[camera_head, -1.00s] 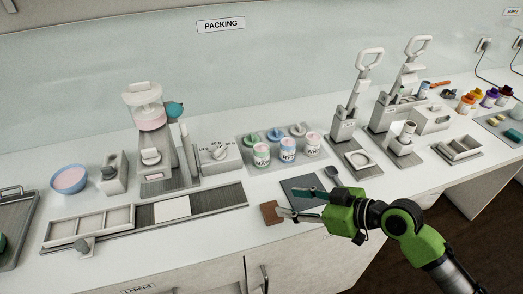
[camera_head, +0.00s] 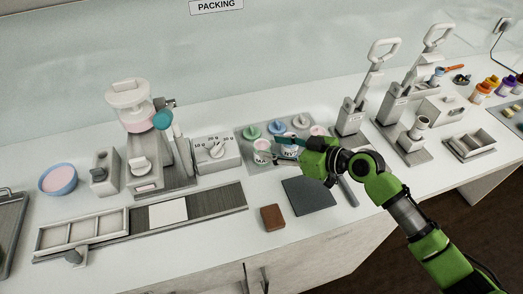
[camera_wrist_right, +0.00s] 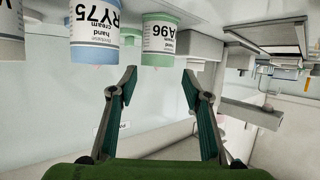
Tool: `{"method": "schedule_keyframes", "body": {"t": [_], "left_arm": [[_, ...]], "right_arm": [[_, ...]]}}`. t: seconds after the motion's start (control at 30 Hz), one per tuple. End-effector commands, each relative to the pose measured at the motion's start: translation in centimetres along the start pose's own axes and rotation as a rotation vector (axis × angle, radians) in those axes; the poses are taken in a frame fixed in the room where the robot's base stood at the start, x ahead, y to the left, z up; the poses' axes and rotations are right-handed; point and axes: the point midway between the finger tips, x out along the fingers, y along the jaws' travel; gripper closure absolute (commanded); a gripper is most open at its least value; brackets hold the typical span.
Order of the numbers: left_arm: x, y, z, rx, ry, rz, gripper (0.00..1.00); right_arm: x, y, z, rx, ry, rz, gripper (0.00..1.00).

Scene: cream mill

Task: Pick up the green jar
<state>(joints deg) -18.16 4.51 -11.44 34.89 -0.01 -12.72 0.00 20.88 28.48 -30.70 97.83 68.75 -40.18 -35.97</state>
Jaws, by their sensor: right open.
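The green jar (camera_head: 261,157) is white-labelled with a green rim and stands at the left of the front row of jars in the head view. In the right wrist view, the green jar (camera_wrist_right: 160,42) appears upside down, above the gap between the fingertips. A blue jar (camera_wrist_right: 95,38) hangs beside it on the left there. My right gripper (camera_head: 277,150) is open and empty, with its fingers pointing left at the green jar, in front of the blue jar. Its two fingers show apart in the wrist view (camera_wrist_right: 160,78). The left gripper is not in view.
Green, blue and grey lids (camera_head: 278,127) lie behind the jars. A brown block (camera_head: 272,217) and dark mat (camera_head: 309,195) lie in front. The counter's front is mostly clear.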

Motion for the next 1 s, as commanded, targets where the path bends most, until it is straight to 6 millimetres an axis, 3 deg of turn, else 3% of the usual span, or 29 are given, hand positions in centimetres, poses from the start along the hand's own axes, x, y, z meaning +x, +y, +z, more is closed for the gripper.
{"method": "schedule_keyframes", "body": {"t": [0.37,0.53,0.83,0.97,1.0], "left_arm": [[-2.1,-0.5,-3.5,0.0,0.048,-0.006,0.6],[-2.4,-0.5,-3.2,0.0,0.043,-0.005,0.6],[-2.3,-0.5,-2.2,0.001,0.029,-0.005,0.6],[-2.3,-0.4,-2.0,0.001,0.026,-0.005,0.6],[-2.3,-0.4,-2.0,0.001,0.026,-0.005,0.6]], "right_arm": [[3.5,0.3,-0.1,0.002,-0.001,-0.001,0.56],[5.3,0.3,0.2,0.0,0.0,0.0,0.56],[5.7,0.3,0.3,-0.001,-0.001,0.0,0.56],[5.7,0.3,0.3,-0.001,-0.001,0.0,0.88],[5.7,0.3,0.3,-0.001,-0.001,0.0,0.88]]}}
